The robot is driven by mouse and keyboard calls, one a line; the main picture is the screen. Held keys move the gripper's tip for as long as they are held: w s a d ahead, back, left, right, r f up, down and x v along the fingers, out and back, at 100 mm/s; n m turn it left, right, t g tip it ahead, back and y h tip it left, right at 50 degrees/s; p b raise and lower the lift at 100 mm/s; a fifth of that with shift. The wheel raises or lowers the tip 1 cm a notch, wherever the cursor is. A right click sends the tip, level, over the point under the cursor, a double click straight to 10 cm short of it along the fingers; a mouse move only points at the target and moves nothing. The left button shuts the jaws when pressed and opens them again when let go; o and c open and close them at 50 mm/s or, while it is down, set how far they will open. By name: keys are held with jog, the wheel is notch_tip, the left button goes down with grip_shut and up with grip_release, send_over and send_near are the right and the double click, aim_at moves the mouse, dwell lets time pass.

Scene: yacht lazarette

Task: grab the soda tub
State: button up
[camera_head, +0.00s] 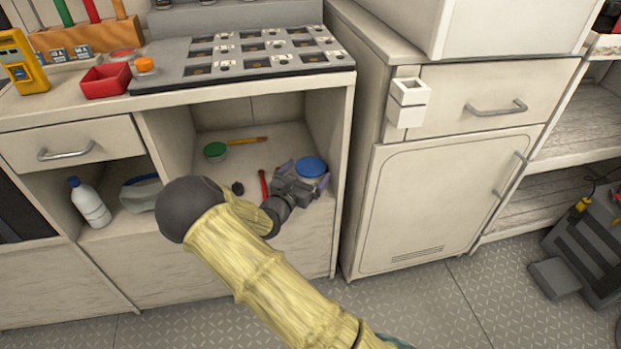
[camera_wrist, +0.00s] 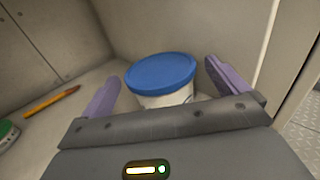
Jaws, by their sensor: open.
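A white tub with a blue lid, which I take to be the soda tub (camera_head: 311,169), stands on the floor of the open cubby under the counter, near its right wall. In the wrist view the tub (camera_wrist: 161,78) sits upright, between and just beyond my two purple fingers; its lower part is hidden by my gripper. My gripper (camera_head: 303,179) is open, with one finger on each side of the tub. In the wrist view my gripper (camera_wrist: 166,95) shows a gap between each finger and the lid. I cannot tell if either finger touches the tub.
A green-lidded container (camera_head: 215,151), a yellow-orange pencil-like tool (camera_head: 248,140), a red tool (camera_head: 263,184) and a small dark item (camera_head: 237,188) lie left in the cubby. The right wall (camera_head: 326,138) is close to the tub. A white bottle (camera_head: 90,204) stands in the left cubby.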

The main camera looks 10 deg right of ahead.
dwell(0.4)
jog(key=c, duration=1.1)
jog(key=shift+a+r, duration=0.1)
jog(key=shift+r, duration=0.05)
jog(key=shift+a+r+p, duration=0.15)
jog(key=shift+r+p, duration=0.3)
jog(key=shift+p, duration=0.2)
jog(key=r+p, duration=0.1)
jog(key=r, duration=0.1)
jog(key=r+p, duration=0.1)
jog(key=r, duration=0.1)
jog(key=a+r+p, duration=0.1)
jog(key=r+p, duration=0.1)
jog(key=shift+r, duration=0.2)
jog(key=a+p, duration=0.1)
jog(key=a, duration=0.5)
jog(key=a+p, duration=0.2)
jog(key=a, duration=0.4)
jog(key=a+p, duration=0.1)
jog(key=a, duration=0.5)
jog(key=shift+a+f+p, duration=0.25)
jog(key=shift+a+p, duration=0.1)
